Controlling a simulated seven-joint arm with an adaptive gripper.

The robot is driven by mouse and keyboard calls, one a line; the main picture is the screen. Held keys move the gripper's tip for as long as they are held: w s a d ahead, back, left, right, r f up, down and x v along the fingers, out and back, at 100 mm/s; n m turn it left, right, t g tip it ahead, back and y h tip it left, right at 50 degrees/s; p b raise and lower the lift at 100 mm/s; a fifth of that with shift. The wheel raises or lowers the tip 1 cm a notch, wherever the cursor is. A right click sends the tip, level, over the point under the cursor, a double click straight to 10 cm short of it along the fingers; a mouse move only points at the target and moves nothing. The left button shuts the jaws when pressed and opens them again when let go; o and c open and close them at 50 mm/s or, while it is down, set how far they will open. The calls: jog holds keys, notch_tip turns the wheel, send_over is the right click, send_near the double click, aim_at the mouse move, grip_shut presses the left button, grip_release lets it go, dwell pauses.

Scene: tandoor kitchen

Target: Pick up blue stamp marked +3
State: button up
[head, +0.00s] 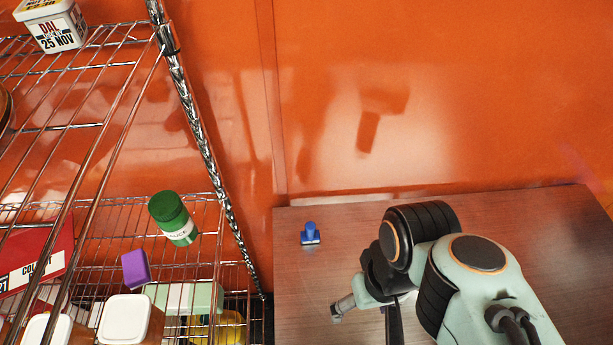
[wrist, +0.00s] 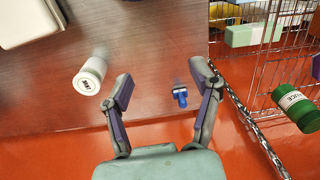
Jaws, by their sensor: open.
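The blue stamp (head: 310,234) stands upright near the far left corner of the brown table (head: 300,285) in the head view. It also shows in the wrist view (wrist: 180,94), between my gripper's fingers in the picture and close to the right one. Its +3 marking cannot be read. My gripper (wrist: 163,80) is open and empty, with its fingers spread wide. In the head view my arm hides most of the gripper, which sits nearer the camera than the stamp and to its right.
A wire rack (head: 180,250) stands left of the table, holding a green jar (head: 172,215) and a purple block (head: 135,267). The orange wall (head: 420,100) rises behind the table.

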dwell(0.3)
jog(key=w+r+m+t, duration=0.2)
jog(key=w+r+t, duration=0.15)
jog(key=w, duration=0.65)
jog(key=m, duration=0.1)
send_over(310, 226)
jog(key=w+d, duration=0.2)
notch_tip(310, 226, down, 11)
jog(key=f+g, duration=0.1)
jog(key=f, duration=0.3)
jog(key=s+a+f+g, duration=0.1)
jog(key=f, duration=0.4)
jog(key=s+a+f+g, duration=0.1)
jog(key=f, duration=0.4)
jog(key=shift+h, duration=0.4)
jog(key=shift+f, duration=0.75)
grip_shut()
